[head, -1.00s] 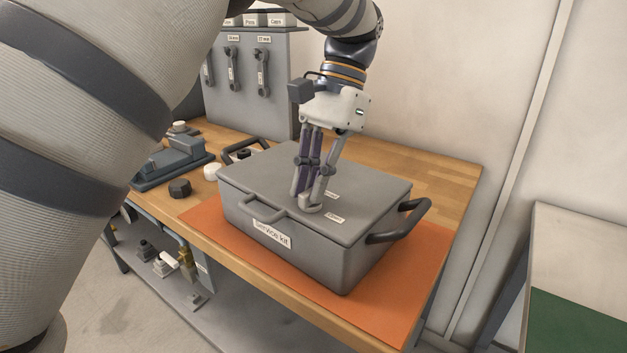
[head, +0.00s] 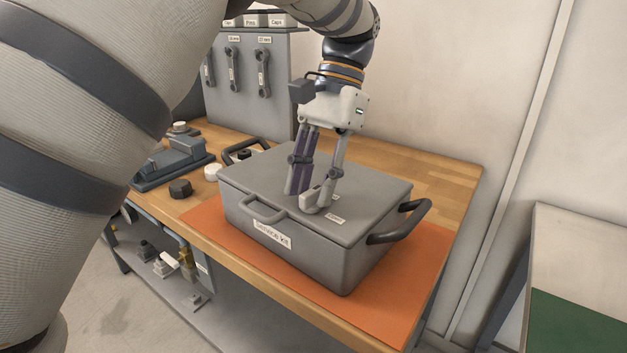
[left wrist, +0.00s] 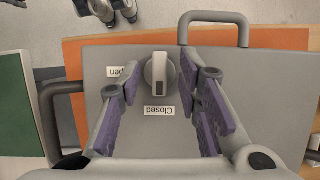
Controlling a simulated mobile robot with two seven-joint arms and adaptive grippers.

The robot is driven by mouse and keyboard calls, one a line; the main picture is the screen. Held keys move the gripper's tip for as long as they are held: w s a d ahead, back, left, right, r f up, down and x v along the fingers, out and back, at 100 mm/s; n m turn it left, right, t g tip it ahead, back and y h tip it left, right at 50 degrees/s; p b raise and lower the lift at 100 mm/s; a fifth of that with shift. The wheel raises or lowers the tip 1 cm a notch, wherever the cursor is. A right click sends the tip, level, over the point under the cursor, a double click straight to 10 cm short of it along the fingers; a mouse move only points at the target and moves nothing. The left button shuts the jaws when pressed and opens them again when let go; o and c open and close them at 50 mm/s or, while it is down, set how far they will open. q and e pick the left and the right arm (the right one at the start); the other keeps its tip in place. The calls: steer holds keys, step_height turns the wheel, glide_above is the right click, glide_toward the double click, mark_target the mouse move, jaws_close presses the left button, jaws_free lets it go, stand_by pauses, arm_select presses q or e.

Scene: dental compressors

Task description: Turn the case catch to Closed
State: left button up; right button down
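The grey service kit case (head: 280,263) stands shut on an orange mat. Its catch (left wrist: 159,72), a pale knob with a dark mark, is on the lid; it also shows in the head view (head: 308,198). In the left wrist view the dark-marked end points straight at the "Closed" label (left wrist: 160,111), and the "Open" label (left wrist: 118,72) lies off to the left. My left gripper (left wrist: 160,105) is open, pointing down at the lid, with its purple-padded fingers apart on either side of the catch; it also shows in the head view (head: 315,195).
The orange mat (head: 370,318) lies on a wooden bench (head: 450,175). The case has black side handles (head: 405,222). A grey tool panel (head: 265,100) stands behind. Partly cut-off grey parts (left wrist: 105,10), perhaps my right gripper, show at the left wrist view's top edge.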

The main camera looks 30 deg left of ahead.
mark_target(313, 189)
arm_select(q)
step_height(313, 189, up, 10)
stand_by(0.4)
